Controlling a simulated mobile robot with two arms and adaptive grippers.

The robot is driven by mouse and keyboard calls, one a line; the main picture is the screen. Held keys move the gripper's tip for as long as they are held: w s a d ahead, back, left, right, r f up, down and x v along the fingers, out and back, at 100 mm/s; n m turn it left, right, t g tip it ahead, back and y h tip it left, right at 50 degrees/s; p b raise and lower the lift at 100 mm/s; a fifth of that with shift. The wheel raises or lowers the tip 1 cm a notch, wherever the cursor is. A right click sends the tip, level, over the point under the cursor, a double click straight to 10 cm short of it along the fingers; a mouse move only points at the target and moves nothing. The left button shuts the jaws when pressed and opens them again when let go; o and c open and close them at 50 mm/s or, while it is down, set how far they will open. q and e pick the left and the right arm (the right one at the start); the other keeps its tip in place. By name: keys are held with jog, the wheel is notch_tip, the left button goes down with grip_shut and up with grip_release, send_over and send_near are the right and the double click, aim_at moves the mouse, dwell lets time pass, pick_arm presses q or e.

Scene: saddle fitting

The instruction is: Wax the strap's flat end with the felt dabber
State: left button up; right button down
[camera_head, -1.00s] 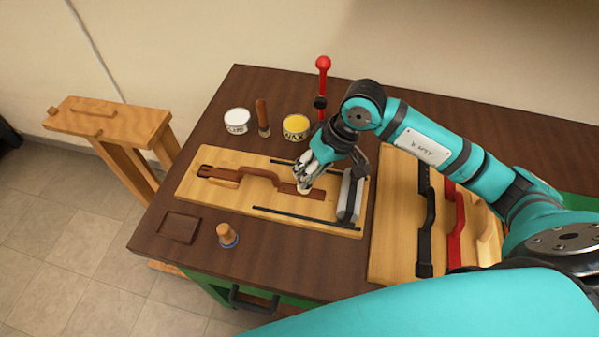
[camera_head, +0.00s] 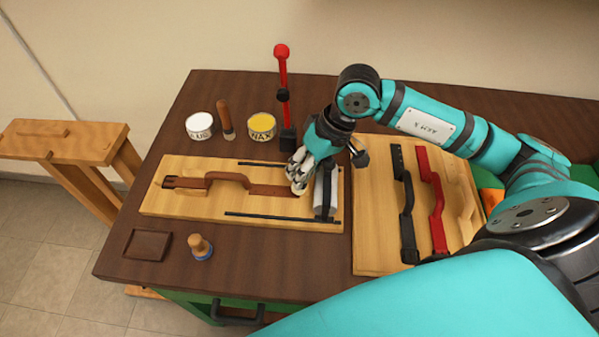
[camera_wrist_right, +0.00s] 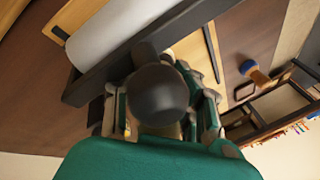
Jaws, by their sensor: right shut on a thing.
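The brown leather strap (camera_head: 229,179) lies along a light wooden board, with a raised bend in its middle. Its flat end (camera_head: 272,190) points right, towards a grey roller. My right gripper (camera_head: 299,183) is low over the tip of this flat end, beside the roller. The yellow wax tin (camera_head: 262,126) stands open behind the board. My left gripper is out of view.
The grey roller (camera_head: 321,192) stands close to the gripper's right. Thin black rails (camera_head: 280,218) run along the board. Behind are a white glue tin (camera_head: 200,126), a brush (camera_head: 227,120) and a red-topped post (camera_head: 283,75). A wooden-knobbed tool (camera_head: 200,247) stands in front.

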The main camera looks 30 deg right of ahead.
jog(key=shift+w+a+b, duration=0.45)
jog(key=shift+w+a, duration=0.15)
jog(key=shift+a, duration=0.25)
jog(key=shift+w+a+b, duration=0.45)
jog(key=shift+w+a, duration=0.1)
jog(key=shift+a, duration=0.25)
jog(key=shift+w+a+f+b, duration=0.1)
jog(key=shift+w+a+b, duration=0.45)
jog(key=shift+a, duration=0.3)
jog(key=shift+w+a+b, duration=0.35)
jog(key=shift+w+a, duration=0.25)
jog(key=shift+a, duration=0.25)
notch_tip(320, 180, up, 6)
jog(key=p, duration=0.2)
jog(key=shift+p, duration=0.3)
